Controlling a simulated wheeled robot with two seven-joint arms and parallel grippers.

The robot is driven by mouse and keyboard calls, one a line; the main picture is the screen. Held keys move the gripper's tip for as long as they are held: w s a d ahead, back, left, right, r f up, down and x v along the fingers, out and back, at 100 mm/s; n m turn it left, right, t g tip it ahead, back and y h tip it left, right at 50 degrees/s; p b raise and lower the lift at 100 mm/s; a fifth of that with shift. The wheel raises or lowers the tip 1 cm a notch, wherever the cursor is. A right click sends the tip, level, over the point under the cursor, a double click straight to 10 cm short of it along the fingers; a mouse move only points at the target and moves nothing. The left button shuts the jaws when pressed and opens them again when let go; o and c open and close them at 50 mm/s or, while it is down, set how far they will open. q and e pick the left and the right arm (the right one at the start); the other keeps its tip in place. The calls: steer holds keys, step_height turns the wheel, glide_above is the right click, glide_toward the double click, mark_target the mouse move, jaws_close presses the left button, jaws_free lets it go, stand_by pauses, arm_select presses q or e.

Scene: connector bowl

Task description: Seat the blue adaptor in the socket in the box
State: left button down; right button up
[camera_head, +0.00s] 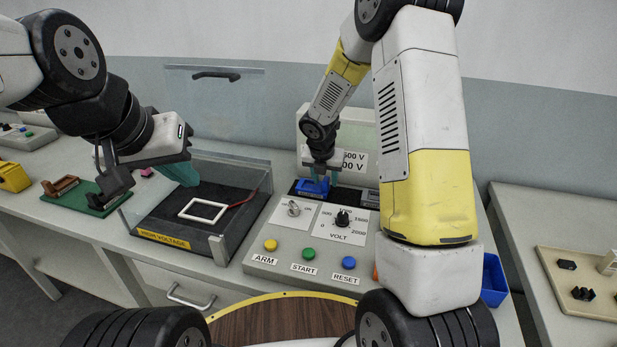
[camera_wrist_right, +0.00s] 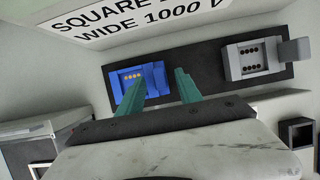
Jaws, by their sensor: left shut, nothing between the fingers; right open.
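The blue adaptor (camera_head: 312,186) sits in a black strip at the back of the grey control panel. In the right wrist view the blue adaptor (camera_wrist_right: 157,72) shows a row of small contacts. My left gripper (camera_head: 183,174) is shut and empty above the back of the clear-walled high-voltage box (camera_head: 165,238). A white square frame (camera_head: 203,210), possibly around the socket, lies on the box's black floor.
A grey adaptor (camera_wrist_right: 252,60) sits on the same strip, right of the blue one. The panel (camera_head: 308,248) has knobs and coloured buttons. A red wire (camera_head: 243,200) runs in the box. A green board (camera_head: 88,198) lies left, a blue bin (camera_head: 494,281) right.

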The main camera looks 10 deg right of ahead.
steer(key=shift+w+d+f, duration=0.1)
steer(key=shift+w+f, duration=0.1)
steer(key=shift+f, duration=0.25)
jaws_close()
